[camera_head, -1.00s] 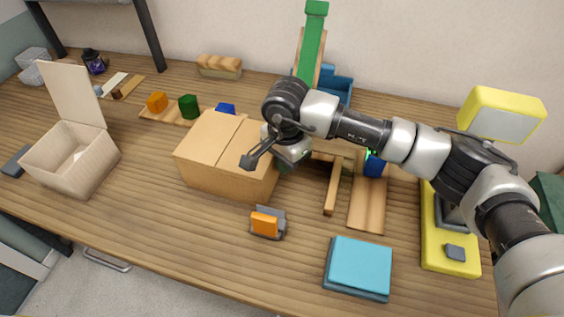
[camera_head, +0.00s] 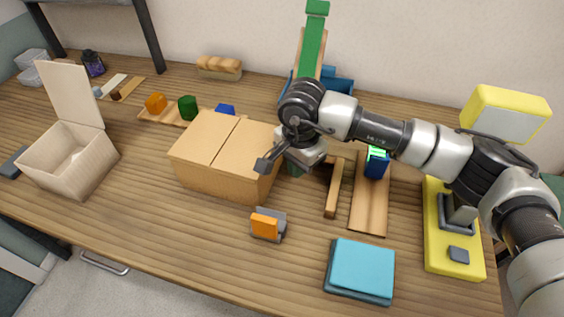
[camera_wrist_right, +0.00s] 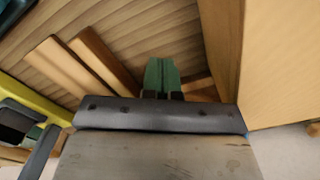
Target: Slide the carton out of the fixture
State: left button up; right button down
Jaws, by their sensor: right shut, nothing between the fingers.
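The tan carton (camera_head: 215,160) sits closed on the table, left of centre, and also fills the right side of the right wrist view (camera_wrist_right: 285,60). Wooden bars (camera_head: 334,188) that may belong to the fixture stand to its right, partly hidden by my right arm. My right gripper (camera_head: 263,164) is shut and empty at the carton's right side, overlapping its edge in the head view. I cannot tell whether it touches. A green part (camera_wrist_right: 160,75) shows ahead of the wrist. My left gripper is not in view.
An open pale box (camera_head: 70,165) stands at the left. A yellow device (camera_head: 455,235) stands at the right. The front left table is clear.

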notch_tip(320, 180, up, 12)
jog(key=p, duration=0.5)
dwell(0.5)
dwell(0.3)
